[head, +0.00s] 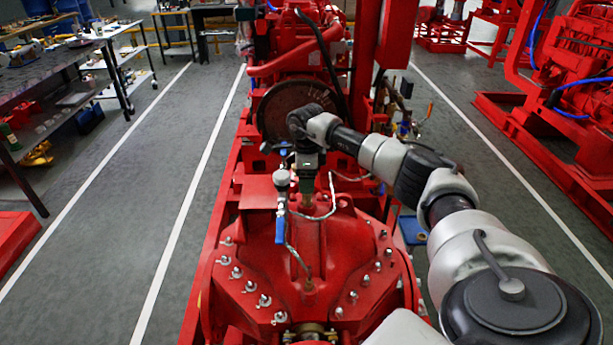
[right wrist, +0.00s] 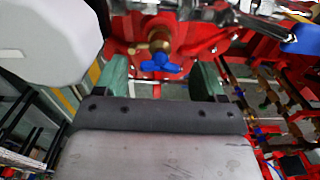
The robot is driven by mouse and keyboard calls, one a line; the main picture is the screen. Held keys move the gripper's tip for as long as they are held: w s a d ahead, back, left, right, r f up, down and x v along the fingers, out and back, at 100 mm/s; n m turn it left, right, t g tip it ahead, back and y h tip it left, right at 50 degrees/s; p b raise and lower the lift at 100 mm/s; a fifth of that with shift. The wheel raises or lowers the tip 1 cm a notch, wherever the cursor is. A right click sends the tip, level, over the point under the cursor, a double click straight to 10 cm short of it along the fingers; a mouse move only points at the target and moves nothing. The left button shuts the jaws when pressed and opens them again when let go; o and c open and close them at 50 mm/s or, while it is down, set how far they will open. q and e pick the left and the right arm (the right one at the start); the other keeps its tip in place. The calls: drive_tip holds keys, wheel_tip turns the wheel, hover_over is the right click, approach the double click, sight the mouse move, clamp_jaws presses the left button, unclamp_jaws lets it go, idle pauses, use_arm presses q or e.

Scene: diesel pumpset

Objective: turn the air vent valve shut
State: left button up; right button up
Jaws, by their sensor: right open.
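The air vent valve shows in the right wrist view as a brass body with a blue lobed handle (right wrist: 160,63). It lies between and a little beyond the two green fingers of my right gripper (right wrist: 161,74), with a gap on each side. In the head view my right gripper (head: 307,186) points down over the top of the red pump casing (head: 335,236). There the gripper hides the valve's handle. My right gripper is open and empty. My left gripper is not in view.
A thin pipe with a gauge and a blue lever (head: 280,229) stands close left of the gripper. The red engine (head: 295,100) rises behind. Studs and nuts ring the casing. Open grey floor (head: 130,190) lies left, with a workbench (head: 50,75) beyond.

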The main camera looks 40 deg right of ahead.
drive_tip(key=shift+f, duration=0.15)
drive_tip(key=shift+c, duration=1.3)
drive_tip(key=c, duration=0.7)
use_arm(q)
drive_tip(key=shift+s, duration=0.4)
use_arm(e)
drive_tip(key=shift+o, duration=0.2)
